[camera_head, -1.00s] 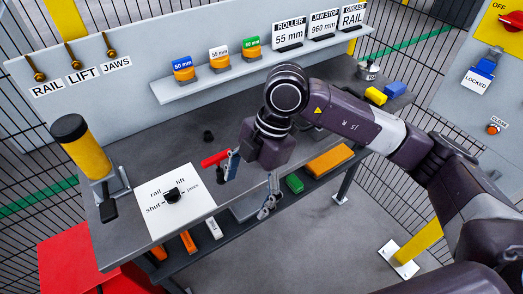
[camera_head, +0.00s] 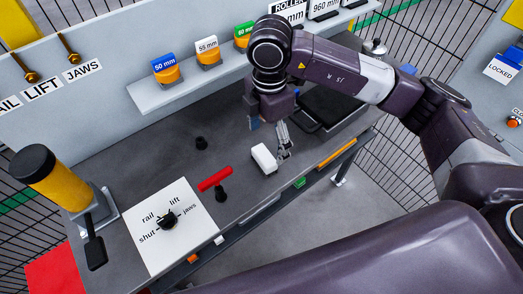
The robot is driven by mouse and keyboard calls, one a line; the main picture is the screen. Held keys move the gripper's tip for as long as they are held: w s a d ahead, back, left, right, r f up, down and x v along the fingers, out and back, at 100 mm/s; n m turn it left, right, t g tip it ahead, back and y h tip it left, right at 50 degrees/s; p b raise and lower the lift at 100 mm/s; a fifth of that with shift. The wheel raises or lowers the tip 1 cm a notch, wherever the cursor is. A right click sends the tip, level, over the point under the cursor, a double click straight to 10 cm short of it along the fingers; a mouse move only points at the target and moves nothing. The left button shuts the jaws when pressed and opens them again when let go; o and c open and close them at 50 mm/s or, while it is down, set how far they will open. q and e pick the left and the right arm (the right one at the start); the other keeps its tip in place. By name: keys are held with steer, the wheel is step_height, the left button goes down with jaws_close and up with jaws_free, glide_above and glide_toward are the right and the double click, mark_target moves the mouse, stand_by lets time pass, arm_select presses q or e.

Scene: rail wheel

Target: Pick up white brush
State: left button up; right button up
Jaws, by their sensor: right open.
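A small white block-like thing (camera_head: 264,158), which looks like the white brush, lies on the grey workbench (camera_head: 130,158) near its front edge, right of a red handle. My right gripper (camera_head: 268,138) is open, its fingers pointing down. One finger is behind the white thing and the other is close to its right side. I cannot tell whether it touches. Nothing shows held between the fingers. My left gripper is not in view.
The red handle (camera_head: 215,179) on a black knob and a small black knob (camera_head: 201,143) stand left of the brush. A selector dial plate (camera_head: 178,244) and a yellow post (camera_head: 62,182) are further left. Coloured blocks (camera_head: 166,70) sit on the back shelf.

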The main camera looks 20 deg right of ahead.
mark_target(268, 153)
steer(key=f+p, duration=0.1)
steer(key=s+f+p, duration=0.1)
steer(key=shift+s+f, duration=0.2)
steer(key=shift+f, duration=0.1)
steer(key=shift+w+f, duration=0.25)
steer(key=shift+f, duration=1.4)
steer(key=shift+c, duration=1.7)
steer(key=c, duration=0.9)
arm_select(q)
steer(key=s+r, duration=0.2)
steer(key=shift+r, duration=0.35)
arm_select(e)
steer(key=shift+r, duration=0.1)
